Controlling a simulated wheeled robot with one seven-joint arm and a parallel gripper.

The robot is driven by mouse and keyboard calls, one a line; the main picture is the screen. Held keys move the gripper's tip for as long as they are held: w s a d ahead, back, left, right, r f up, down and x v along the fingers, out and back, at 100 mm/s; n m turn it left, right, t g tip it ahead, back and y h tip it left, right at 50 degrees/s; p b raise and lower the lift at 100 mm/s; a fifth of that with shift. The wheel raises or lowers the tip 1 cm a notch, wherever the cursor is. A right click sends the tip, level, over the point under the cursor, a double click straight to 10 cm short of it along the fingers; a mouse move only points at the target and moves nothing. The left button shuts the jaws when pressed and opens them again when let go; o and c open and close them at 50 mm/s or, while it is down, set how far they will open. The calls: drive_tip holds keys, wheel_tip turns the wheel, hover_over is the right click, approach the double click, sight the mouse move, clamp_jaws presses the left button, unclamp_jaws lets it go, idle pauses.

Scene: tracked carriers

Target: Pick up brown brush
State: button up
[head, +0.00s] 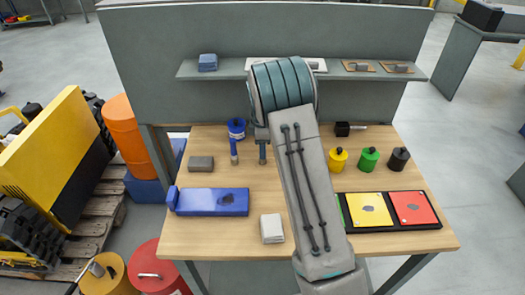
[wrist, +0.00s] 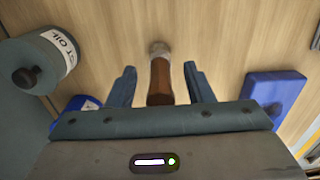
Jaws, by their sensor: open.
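The brown brush (wrist: 160,82) shows in the wrist view, with a brown handle and a pale end pointing away from me. It lies between the two fingers of my open gripper (wrist: 160,85), with a gap of bare wood on each side. The near end of the handle is hidden behind my gripper's body. I cannot make out the brush in the head view, where my arm covers the middle of the table.
A can marked OIL (wrist: 48,58) and a blue can (wrist: 75,105) stand left in the wrist view.

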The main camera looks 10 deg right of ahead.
drive_tip(key=shift+f, duration=0.15)
clamp_jaws()
drive_tip(key=shift+r, duration=0.55)
wheel_tip(320, 180, up, 3)
drive_tip(key=shift+b, duration=0.6)
drive_tip(key=s+d+r+b, duration=0.2)
drive_tip(key=s+d+r, duration=0.5)
drive_tip(key=d, duration=0.1)
drive_tip(key=shift+s+d, duration=0.35)
drive_tip(key=shift+s, duration=0.05)
